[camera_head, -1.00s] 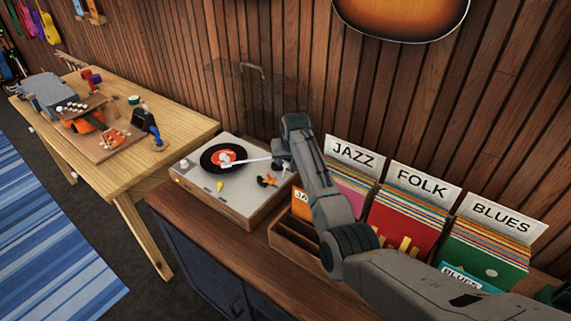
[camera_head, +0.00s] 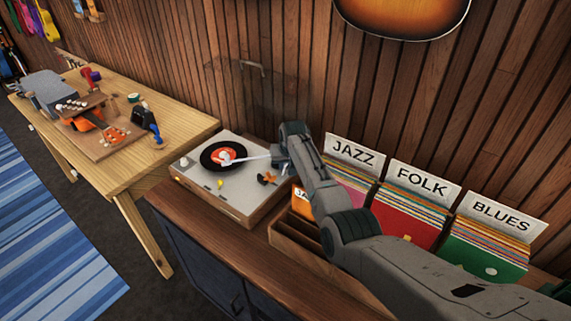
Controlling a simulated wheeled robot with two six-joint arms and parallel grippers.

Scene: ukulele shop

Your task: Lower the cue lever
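A turntable (camera_head: 212,200) with a light grey top stands on the brown cabinet. A black record with an orange label (camera_head: 216,157) lies on it. A pale tonearm (camera_head: 248,157) reaches from the right over the record to near its label. My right gripper (camera_head: 279,161) is at the turntable's right back corner, by the tonearm's base. The wrist hides its fingers, so I cannot tell if they are open or shut. The cue lever is not clearly seen; it may be hidden behind my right gripper. My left gripper is not in view.
Record crates marked JAZZ (camera_head: 352,152), FOLK (camera_head: 422,184) and BLUES (camera_head: 500,216) stand right of the turntable, partly behind my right arm. A small orange and black item (camera_head: 267,179) lies on the turntable's top. A wooden workbench (camera_head: 180,128) with tools stands to the left.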

